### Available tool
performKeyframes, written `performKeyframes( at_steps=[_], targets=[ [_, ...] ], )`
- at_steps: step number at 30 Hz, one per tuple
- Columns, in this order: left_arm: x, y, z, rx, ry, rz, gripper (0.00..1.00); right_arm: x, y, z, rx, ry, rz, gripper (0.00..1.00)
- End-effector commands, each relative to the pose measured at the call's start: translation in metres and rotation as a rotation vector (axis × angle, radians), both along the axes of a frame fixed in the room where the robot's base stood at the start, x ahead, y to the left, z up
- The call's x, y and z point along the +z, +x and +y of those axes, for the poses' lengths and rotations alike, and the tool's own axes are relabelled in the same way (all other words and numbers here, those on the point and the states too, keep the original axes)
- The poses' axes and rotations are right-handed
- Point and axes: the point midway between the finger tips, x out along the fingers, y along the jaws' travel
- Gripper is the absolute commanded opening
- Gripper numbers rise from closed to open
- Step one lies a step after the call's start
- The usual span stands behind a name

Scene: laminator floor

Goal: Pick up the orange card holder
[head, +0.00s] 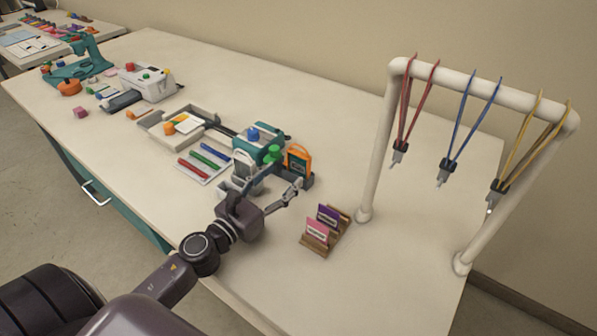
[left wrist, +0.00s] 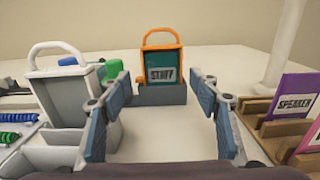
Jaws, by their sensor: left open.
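The orange card holder (head: 298,161) stands upright at the right end of a grey rack, with a loop on top and a teal card in it. In the left wrist view the orange card holder (left wrist: 162,56) is straight ahead, its card reading "STAFF". My left gripper (head: 280,185) is open and empty just in front of it. In the left wrist view the left gripper's fingers (left wrist: 163,103) are spread on either side of the line to the holder, apart from it. My right gripper is not in view.
A white card holder (left wrist: 62,98) stands close left of my left fingers. A wooden stand (head: 338,237) with pink and purple cards is to the right. A white frame (head: 375,150) with hanging lanyards rises behind. Bare table lies around the stand.

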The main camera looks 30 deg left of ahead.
Motion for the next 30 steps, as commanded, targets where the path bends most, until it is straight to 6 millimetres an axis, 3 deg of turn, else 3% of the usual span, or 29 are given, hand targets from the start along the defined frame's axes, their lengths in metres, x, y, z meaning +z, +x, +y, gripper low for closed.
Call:
performKeyframes(
  at_steps=[18, 27, 30],
  targets=[
    [0.001, 0.068, -0.012, 0.000, 0.000, -0.001, 0.56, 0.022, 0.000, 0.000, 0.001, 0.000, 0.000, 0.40],
    [-0.001, 0.072, -0.013, 0.000, 0.000, 0.000, 0.56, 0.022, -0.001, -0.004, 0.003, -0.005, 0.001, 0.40],
    [-0.001, 0.072, -0.013, 0.000, 0.000, 0.000, 0.46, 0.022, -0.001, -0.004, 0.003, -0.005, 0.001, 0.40]
  ],
)
